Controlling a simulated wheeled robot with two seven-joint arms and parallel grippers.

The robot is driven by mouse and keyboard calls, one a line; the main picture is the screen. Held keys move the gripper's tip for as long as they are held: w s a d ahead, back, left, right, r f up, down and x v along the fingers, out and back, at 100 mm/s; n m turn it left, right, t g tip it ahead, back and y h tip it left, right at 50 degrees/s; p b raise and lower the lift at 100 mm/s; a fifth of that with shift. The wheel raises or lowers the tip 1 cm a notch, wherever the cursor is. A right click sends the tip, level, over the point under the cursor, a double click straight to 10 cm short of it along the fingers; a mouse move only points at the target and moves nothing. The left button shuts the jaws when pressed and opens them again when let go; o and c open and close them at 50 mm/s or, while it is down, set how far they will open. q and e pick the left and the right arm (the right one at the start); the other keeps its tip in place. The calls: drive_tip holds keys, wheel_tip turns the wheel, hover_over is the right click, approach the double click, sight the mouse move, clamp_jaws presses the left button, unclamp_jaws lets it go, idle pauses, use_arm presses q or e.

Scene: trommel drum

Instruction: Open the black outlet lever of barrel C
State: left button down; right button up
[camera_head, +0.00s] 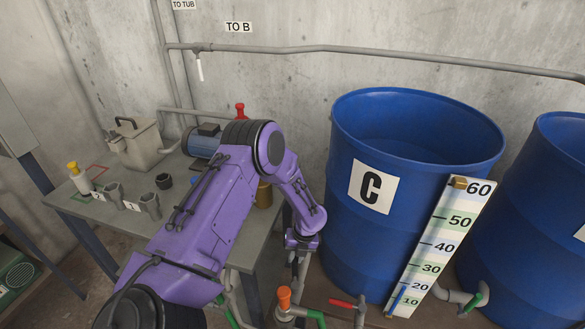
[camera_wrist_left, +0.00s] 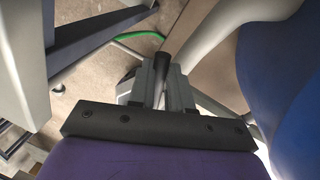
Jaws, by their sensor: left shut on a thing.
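Barrel C (camera_head: 350,230) is the blue open-topped drum with a white "C" label, right of centre in the head view. My left gripper (camera_head: 298,257) points down just left of barrel C, beside the table's right end. In the left wrist view its jaws (camera_wrist_left: 160,82) are shut on a dark, rod-like handle, which looks like the black outlet lever (camera_wrist_left: 161,66). Only the lever's upper end shows between the fingers. In the head view my arm and gripper hide the lever. My right gripper is in neither view.
A scale board (camera_head: 440,250) leans on barrel C's front. Below are a red lever (camera_head: 342,303) and an orange knob (camera_head: 284,296). A second blue barrel (camera_head: 530,220) with a green lever (camera_head: 474,299) stands right. The table (camera_head: 110,222) at left holds cups and a motor.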

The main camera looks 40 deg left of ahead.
use_arm(q)
drive_tip(key=shift+w+d+m+t, duration=0.15)
drive_tip(key=shift+w+d+m, duration=0.4)
drive_tip(key=shift+m, duration=0.4)
drive_tip(key=shift+w+d+m+t, duration=0.15)
drive_tip(key=shift+w+d+m, duration=0.35)
drive_tip(key=shift+m, duration=0.45)
drive_tip(key=shift+d, duration=0.2)
drive_tip(key=c, duration=1.1)
unclamp_jaws()
drive_tip(key=shift+o, duration=0.2)
drive_tip(key=shift+s, duration=0.1)
drive_tip(key=s+d+r+b, duration=0.1)
drive_tip(key=s+d+r, duration=0.7)
drive_tip(key=s+r, duration=0.3)
wheel_tip(320, 180, up, 2)
drive_tip(key=shift+d+r, duration=0.1)
drive_tip(key=shift+d, duration=0.2)
